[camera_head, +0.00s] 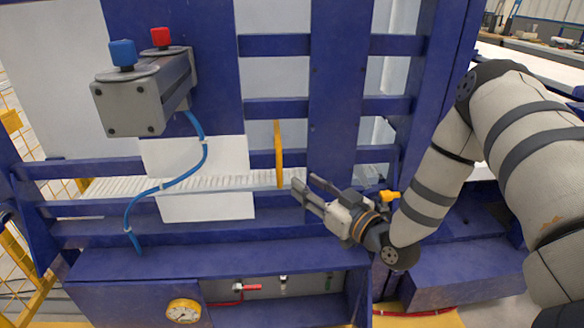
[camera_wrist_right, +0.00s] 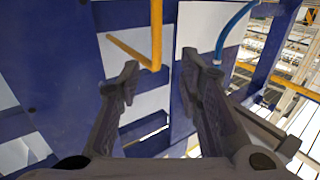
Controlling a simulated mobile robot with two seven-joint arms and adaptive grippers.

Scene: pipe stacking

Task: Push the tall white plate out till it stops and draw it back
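A white plate (camera_head: 205,208) stands upright at the left of the blue frame in the head view. A pale ribbed bar (camera_head: 225,184) runs across its middle. A white panel, seemingly this plate, shows at the upper part of the right wrist view (camera_wrist_right: 203,25). My right gripper (camera_head: 306,187) is open and empty, to the right of the plate and apart from it. In the wrist view its spread fingers (camera_wrist_right: 160,72) frame the lower end of a yellow bar (camera_wrist_right: 156,35); contact is not visible. My left gripper is not in view.
The yellow bar (camera_head: 279,155) stands upright between the plate and my right gripper. A grey box with blue and red buttons (camera_head: 145,95) juts out at upper left. A blue hose (camera_head: 203,150) hangs across the plate. A blue ledge with a gauge (camera_head: 184,311) lies below.

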